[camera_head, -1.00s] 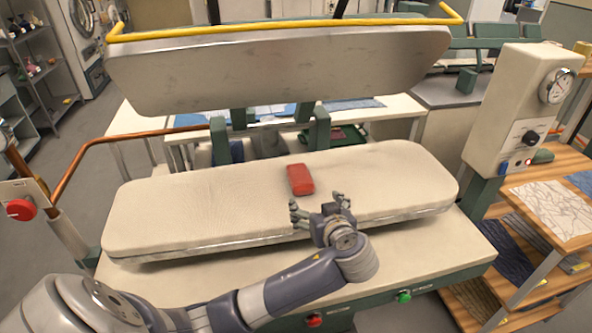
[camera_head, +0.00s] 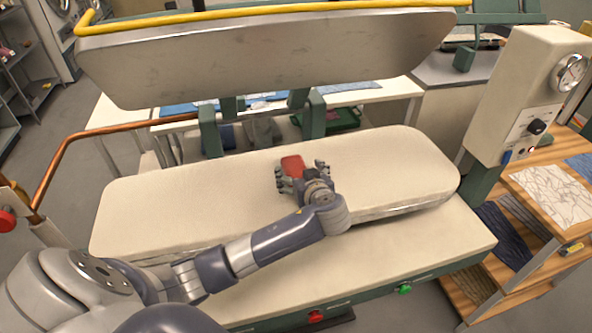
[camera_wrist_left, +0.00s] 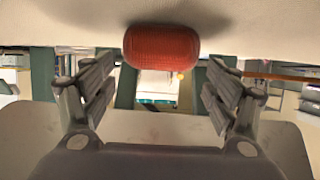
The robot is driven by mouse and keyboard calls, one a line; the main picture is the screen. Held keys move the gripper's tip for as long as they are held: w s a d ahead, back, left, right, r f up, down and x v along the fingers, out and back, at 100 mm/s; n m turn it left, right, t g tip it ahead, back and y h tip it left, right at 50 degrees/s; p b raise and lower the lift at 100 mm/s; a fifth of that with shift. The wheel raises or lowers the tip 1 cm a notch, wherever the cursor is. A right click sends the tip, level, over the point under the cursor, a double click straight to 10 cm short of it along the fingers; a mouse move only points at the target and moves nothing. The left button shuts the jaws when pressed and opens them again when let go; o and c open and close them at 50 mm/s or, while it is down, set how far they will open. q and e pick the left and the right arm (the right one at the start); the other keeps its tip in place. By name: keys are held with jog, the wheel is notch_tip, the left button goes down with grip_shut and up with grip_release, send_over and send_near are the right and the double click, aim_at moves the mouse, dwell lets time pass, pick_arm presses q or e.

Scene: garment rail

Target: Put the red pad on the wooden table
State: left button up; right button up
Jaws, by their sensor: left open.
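The red pad (camera_head: 292,165) lies on the pale padded board of the press (camera_head: 170,198). My left gripper (camera_head: 300,169) is open around the near end of the pad, partly hiding it. In the left wrist view the red pad (camera_wrist_left: 160,58) is ahead, between the two spread fingers (camera_wrist_left: 163,68), with a gap on each side. The wooden table (camera_head: 562,150) stands at the right, with patterned cloths on top and cloths on shelves below. My right gripper is not in view.
The press's upper plate (camera_head: 265,62) with its yellow bar (camera_head: 270,11) hangs behind and above the board. A pale control box with a gauge (camera_head: 540,95) stands between the board and the wooden table. A copper-coloured rail (camera_head: 75,140) is at the left.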

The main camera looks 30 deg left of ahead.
aim_at(296, 166)
pick_arm(q)
jog(key=x, duration=0.1)
jog(key=p+x, duration=0.1)
jog(key=x, duration=0.1)
jog(key=shift+r, duration=0.25)
jog(key=shift+p+x, duration=0.3)
jog(key=shift+x, duration=0.5)
jog(key=shift+d+f, duration=0.1)
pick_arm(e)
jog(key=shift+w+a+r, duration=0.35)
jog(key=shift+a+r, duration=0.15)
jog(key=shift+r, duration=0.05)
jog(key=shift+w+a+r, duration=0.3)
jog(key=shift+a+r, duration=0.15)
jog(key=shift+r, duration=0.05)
pick_arm(q)
jog(key=shift+s, duration=0.1)
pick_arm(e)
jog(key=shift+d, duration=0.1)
pick_arm(q)
jog(key=c, duration=1.3)
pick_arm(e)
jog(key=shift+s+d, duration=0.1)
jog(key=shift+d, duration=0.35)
pick_arm(q)
jog(key=shift+c, duration=0.2)
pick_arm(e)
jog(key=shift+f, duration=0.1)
